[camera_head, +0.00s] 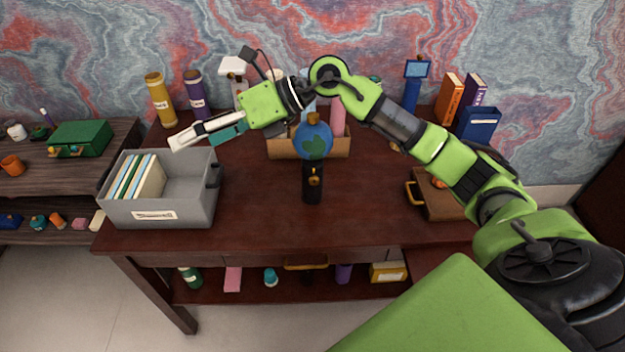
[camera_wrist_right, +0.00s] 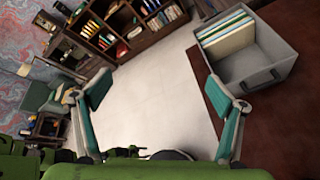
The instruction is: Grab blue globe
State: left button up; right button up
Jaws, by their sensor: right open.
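The blue globe (camera_head: 314,141) has green land patches and an orange-brown knob on top. It stands upright on a black base (camera_head: 313,185) near the middle of the desk, in the head view. My right gripper (camera_head: 178,142) is to the left of the globe, above the grey bin, and points left. In the right wrist view its two teal-padded fingers (camera_wrist_right: 158,97) are spread wide with nothing between them. The globe does not show in the wrist view. My left gripper is not in view.
A grey bin (camera_head: 180,212) with files stands at the desk's left; it also shows in the wrist view (camera_wrist_right: 284,70). A cardboard box (camera_head: 283,148) sits behind the globe. A brown case (camera_head: 440,206) lies at right. The desk (camera_head: 255,215) in front is clear.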

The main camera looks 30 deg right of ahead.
jog(key=w+d+f+h, duration=0.2)
jog(key=d+h, duration=0.3)
jog(key=d, duration=0.7)
jog(key=r+m+g+h, duration=0.1)
jog(key=r+m+h, duration=0.1)
jog(key=h, duration=0.4)
send_over(317, 116)
jog(key=s, duration=0.3)
jog(key=shift+w+f, duration=0.25)
jog(key=shift+d+f, duration=0.2)
jog(key=shift+f, duration=0.1)
jog(key=p+x, duration=0.2)
jog(key=x, duration=0.5)
jog(key=shift+w+a+f, duration=0.1)
jog(key=shift+w+f, duration=0.05)
jog(key=shift+f, duration=0.15)
jog(key=p+x, duration=0.3)
jog(key=x, duration=0.1)
jog(key=shift+w+a+f, duration=0.15)
jog(key=shift+w+f, duration=0.1)
jog(key=shift+w, duration=0.05)
jog(key=shift+w+f, duration=0.1)
jog(key=shift+f, duration=0.2)
jog(key=shift+r, duration=0.1)
jog(key=c, duration=2)
jog(key=shift+o, duration=0.2)
